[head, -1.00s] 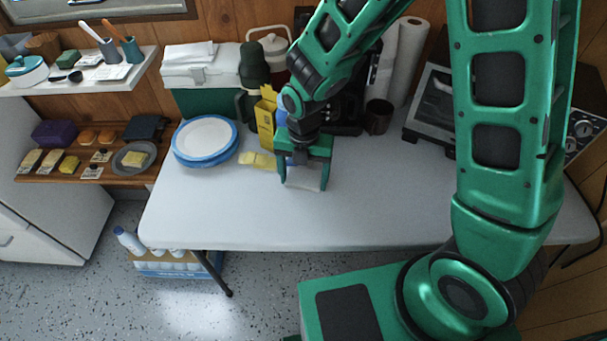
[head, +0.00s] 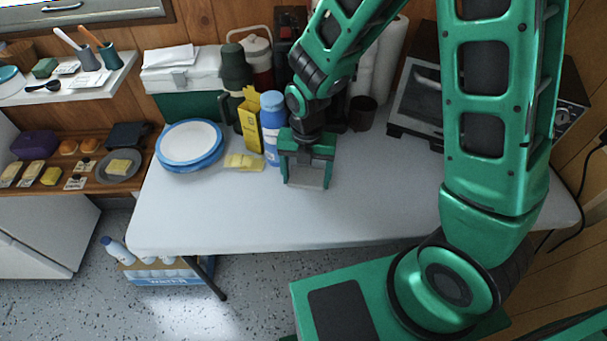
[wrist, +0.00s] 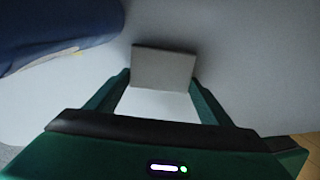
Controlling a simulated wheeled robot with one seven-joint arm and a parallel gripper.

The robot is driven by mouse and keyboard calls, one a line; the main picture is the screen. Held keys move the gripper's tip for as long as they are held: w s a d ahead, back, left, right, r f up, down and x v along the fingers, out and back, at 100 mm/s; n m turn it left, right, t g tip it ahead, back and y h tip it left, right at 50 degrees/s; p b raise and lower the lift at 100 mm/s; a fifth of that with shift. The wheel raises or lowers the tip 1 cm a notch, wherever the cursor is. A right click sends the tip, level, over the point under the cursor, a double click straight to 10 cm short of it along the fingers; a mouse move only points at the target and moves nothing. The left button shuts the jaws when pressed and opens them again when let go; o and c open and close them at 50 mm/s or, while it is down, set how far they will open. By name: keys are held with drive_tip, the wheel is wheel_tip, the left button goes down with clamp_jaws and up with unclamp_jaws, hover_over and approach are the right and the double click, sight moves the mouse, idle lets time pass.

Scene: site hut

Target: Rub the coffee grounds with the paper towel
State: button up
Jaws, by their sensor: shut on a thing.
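My gripper (head: 307,182) is low over the white table (head: 220,220), beside the blue and white bottle (head: 271,130). It is shut on a flat, square grey-white piece, which looks like the folded paper towel (head: 308,173). In the wrist view the paper towel (wrist: 163,67) spans the gap between the two fingertips (wrist: 162,82). I cannot tell whether it touches the tabletop. I see no coffee grounds in either view; the towel and gripper may hide them.
A dark mug (head: 362,113), paper roll (head: 390,60) and toaster oven (head: 415,105) stand back right. The table's front is clear.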

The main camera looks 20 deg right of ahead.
sight(289, 183)
drive_tip(key=shift+w+a+f, duration=0.1)
drive_tip(key=shift+w+a, duration=0.05)
drive_tip(key=shift+a, duration=0.9)
drive_tip(key=shift+w+a+f, duration=0.1)
drive_tip(key=shift+a, duration=0.95)
drive_tip(key=shift+c, duration=0.5)
drive_tip(key=shift+a, duration=0.1)
drive_tip(key=shift+w+r, duration=0.15)
drive_tip(key=shift+r, duration=1.6)
drive_tip(key=shift+d+r, duration=0.2)
drive_tip(key=shift+r, duration=1.1)
drive_tip(key=shift+r, duration=1.5)
